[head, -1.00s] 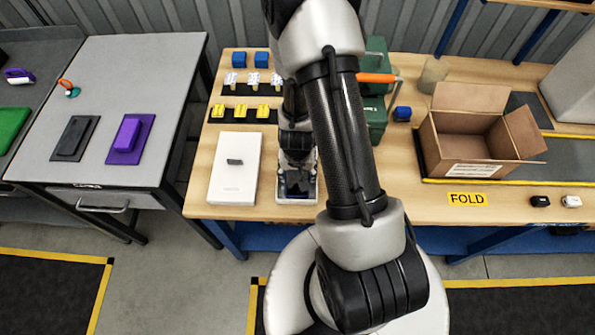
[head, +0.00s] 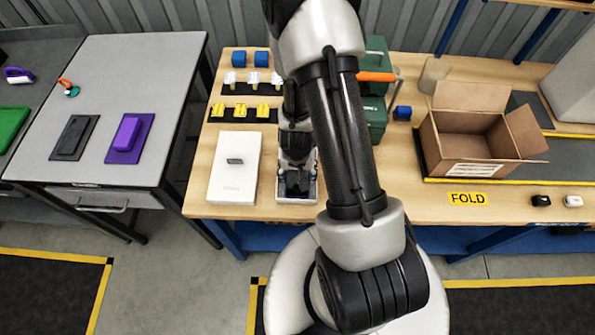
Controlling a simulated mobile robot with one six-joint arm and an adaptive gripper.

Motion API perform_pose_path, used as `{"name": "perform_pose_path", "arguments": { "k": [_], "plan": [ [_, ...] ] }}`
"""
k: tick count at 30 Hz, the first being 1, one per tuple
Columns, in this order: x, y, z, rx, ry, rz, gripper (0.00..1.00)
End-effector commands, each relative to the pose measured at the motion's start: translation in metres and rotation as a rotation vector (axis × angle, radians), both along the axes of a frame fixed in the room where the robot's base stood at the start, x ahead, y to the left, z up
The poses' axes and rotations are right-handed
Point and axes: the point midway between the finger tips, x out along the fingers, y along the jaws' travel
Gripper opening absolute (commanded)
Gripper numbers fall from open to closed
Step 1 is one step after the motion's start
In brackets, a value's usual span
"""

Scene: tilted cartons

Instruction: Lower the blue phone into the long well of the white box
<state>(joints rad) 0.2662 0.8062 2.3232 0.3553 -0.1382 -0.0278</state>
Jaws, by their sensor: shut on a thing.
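The white box (head: 312,190) stands on the wooden bench, left of my arm's thick link. Only its edges and part of its dark inside show around my gripper. My gripper (head: 297,184) points down directly over the box, with its fingertips at or just inside the opening. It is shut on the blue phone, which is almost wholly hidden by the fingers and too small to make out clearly. I cannot tell how deep the phone sits in the long well or whether it touches the walls.
A white lid-like slab (head: 234,178) with a small dark tab lies just left of the box. Yellow pieces (head: 240,111) and white pieces (head: 253,78) sit on black strips behind. An open carton (head: 470,148) stands at right.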

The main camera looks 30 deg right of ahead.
Motion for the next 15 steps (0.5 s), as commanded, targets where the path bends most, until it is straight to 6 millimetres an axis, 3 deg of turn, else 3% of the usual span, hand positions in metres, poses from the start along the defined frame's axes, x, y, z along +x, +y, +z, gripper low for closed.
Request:
{"name": "perform_pose_path", "arguments": {
  "k": [11,12,15],
  "plan": [
    [0.0003,-0.0001,-0.001,-0.001,-0.001,0.0,0.3],
    [0.0003,-0.0001,-0.001,-0.001,-0.001,0.0,0.6],
    [0.0003,-0.0001,-0.001,-0.001,-0.001,0.0,0.67]
  ]
}}
